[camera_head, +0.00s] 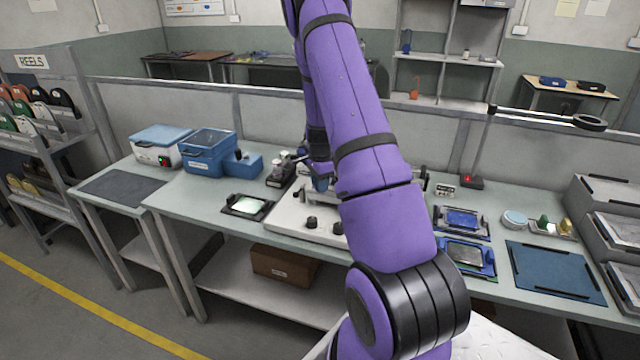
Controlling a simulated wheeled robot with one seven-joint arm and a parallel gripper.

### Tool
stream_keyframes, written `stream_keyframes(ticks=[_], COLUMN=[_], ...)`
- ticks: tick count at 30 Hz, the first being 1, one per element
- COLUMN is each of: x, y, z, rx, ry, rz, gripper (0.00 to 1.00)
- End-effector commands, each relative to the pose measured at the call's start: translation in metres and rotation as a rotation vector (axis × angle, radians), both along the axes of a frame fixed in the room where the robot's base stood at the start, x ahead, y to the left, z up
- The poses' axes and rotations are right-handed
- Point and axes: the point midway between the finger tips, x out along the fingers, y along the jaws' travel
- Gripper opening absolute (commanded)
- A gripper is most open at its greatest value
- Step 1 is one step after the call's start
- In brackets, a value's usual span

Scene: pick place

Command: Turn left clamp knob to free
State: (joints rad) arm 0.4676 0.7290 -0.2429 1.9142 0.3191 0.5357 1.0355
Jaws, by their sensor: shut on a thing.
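A white fixture plate (287,222) lies on the bench in the middle, largely behind my purple arm. Two dark round knobs (311,222) stand on its front part, apart from my gripper. My gripper (321,184) is low over the back left part of the plate, small and mostly covered by my arm. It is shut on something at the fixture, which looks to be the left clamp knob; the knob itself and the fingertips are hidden. Dark fixture parts (424,180) show at the right of my arm.
A black-framed tray with a pale panel (247,206) lies left of the plate. Blue bins (208,152) stand farther left. Blue-framed trays (463,222), a blue mat (553,272) and small jars (543,224) lie right. A low partition (265,120) runs behind.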

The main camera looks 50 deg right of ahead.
Motion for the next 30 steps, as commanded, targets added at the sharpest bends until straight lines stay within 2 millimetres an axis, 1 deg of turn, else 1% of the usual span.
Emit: stream_keyframes(ticks=[5, 11, 17, 30], x=[0.0001, 0.0002, 0.0002, 0.0], y=[-0.0001, 0.0, 0.0, -0.0002], z=[0.0002, 0.0002, 0.0003, 0.0004], rx=[0.0, 0.001, 0.0, 0.001], ry=[0.0, -0.001, -0.001, -0.001], rz=[0.025, 0.117, 0.279, 0.696], gripper=[0.07, 0.07, 0.07, 0.07])
